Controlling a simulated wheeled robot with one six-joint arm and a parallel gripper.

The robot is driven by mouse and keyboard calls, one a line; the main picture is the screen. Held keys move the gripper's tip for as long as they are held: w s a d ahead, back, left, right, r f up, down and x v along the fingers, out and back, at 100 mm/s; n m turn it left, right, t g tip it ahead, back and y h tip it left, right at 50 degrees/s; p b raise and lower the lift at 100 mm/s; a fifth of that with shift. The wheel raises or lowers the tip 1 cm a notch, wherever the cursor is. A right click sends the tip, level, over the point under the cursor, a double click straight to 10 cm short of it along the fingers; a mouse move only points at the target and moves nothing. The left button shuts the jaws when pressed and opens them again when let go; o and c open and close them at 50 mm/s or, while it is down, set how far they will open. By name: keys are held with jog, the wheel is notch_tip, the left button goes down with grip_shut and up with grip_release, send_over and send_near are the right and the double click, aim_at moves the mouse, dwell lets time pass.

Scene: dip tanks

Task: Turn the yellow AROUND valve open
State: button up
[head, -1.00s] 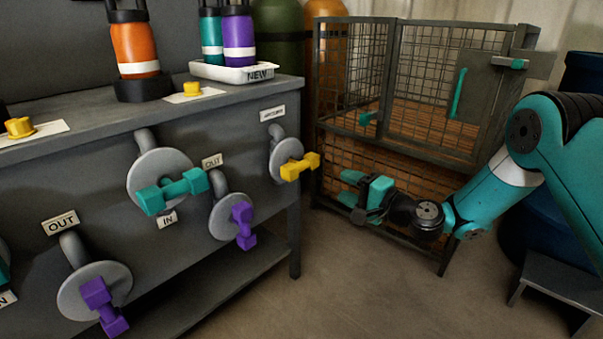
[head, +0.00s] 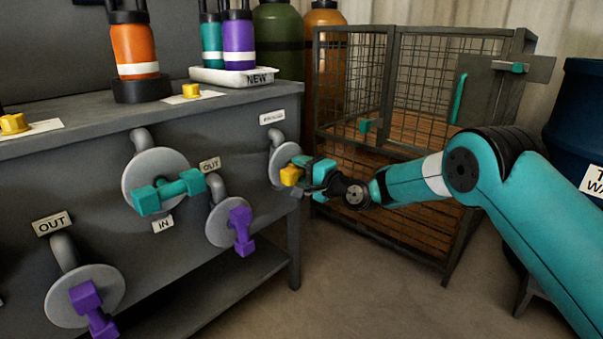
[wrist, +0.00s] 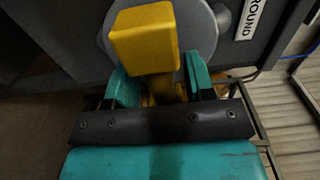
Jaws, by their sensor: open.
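The yellow AROUND valve handle (head: 291,175) sits on a grey round plate (head: 281,152) at the right end of the tank front, below a small white label (head: 271,118). In the wrist view the yellow handle (wrist: 145,40) stands between the two teal fingers, and the label beside it reads "ROUND" (wrist: 250,20). My gripper (head: 305,172) is at the handle with its fingers apart on either side of it. In the wrist view my gripper (wrist: 157,88) is open around the handle's stem. Part of the handle is hidden behind the gripper body.
A teal IN valve (head: 168,190) and purple OUT valves (head: 240,230) (head: 93,308) are to the left on the same tank front. A wire cage (head: 400,235) stands behind my arm. A blue barrel (head: 580,120) is at the right. The floor in front is clear.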

grip_shut()
jog(key=n+b, duration=0.1)
jog(key=n, duration=0.3)
jog(key=shift+f+n, duration=0.1)
jog(key=shift+n, duration=0.2)
jog(key=n+b, duration=0.2)
jog(key=n, duration=0.2)
jog(key=shift+n, duration=0.3)
jog(key=n+b, duration=0.2)
jog(key=n, duration=0.2)
jog(key=shift+d+f, duration=0.1)
jog(key=shift+n+b, duration=1.45)
jog(key=shift+n, duration=0.95)
